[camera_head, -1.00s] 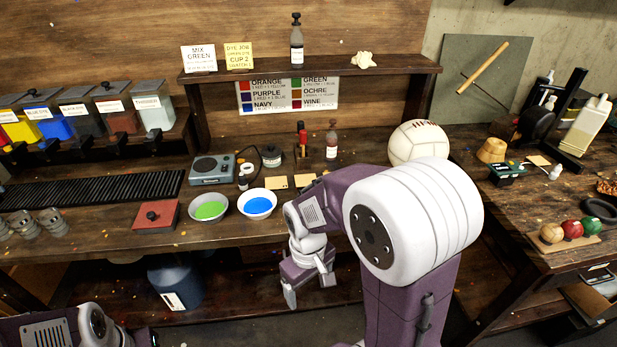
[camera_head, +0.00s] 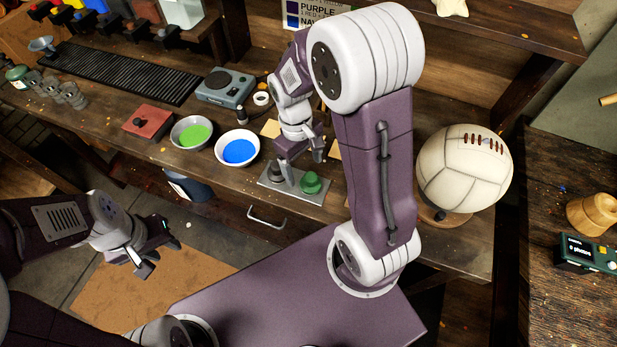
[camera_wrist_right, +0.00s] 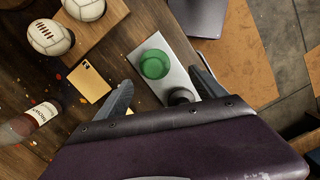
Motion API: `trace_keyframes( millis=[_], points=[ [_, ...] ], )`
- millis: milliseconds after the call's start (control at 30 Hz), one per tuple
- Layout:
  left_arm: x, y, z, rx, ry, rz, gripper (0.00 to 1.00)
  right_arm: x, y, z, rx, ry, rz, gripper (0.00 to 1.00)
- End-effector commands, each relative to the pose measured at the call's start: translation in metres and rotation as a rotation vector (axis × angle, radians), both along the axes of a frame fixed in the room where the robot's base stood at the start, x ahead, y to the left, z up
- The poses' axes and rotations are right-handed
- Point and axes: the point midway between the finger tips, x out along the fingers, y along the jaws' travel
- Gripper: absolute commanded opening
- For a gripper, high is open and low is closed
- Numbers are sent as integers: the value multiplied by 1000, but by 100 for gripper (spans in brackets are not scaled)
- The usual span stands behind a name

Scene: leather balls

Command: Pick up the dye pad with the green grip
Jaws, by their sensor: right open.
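The dye pad with the green grip (camera_head: 312,183) stands on a metal tray (camera_head: 301,194) at the front edge of the bench. Its round green top also shows in the right wrist view (camera_wrist_right: 155,65), between and ahead of the fingers. A dark-gripped pad (camera_head: 277,172) stands beside it on the tray, and in the wrist view the dark knob (camera_wrist_right: 181,96) sits nearer my right finger. My right gripper (camera_head: 302,156) is open and empty, above and behind the tray. My left gripper (camera_head: 160,253) is open and empty, off the bench at lower left.
Bowls of green dye (camera_head: 193,134) and blue dye (camera_head: 238,151) stand left of the tray. A red pad box (camera_head: 148,122) lies farther left. A white leather ball (camera_head: 464,168) rests on a stand at right.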

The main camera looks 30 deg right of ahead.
Motion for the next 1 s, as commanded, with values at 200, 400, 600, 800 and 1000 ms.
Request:
trace_keyframes(
  millis=[200, 400, 600, 800, 1000],
  points=[
    [0, 0, -2, 0, 0, 0, 36, -2, -1, -19, 0, 0, -1, 80],
    [0, 0, -4, 0, 0, -1, 36, -4, -4, -47, 0, 6, -1, 80],
    [0, 0, -6, 0, 0, 0, 36, -6, -5, -70, 1, 1, 0, 80],
    [0, 0, -6, 0, 0, 0, 36, -6, -6, -70, 0, -1, -1, 80],
    [0, 0, -6, 0, 0, 0, 36, -6, -5, -70, 0, -1, -1, 25]
  ],
)
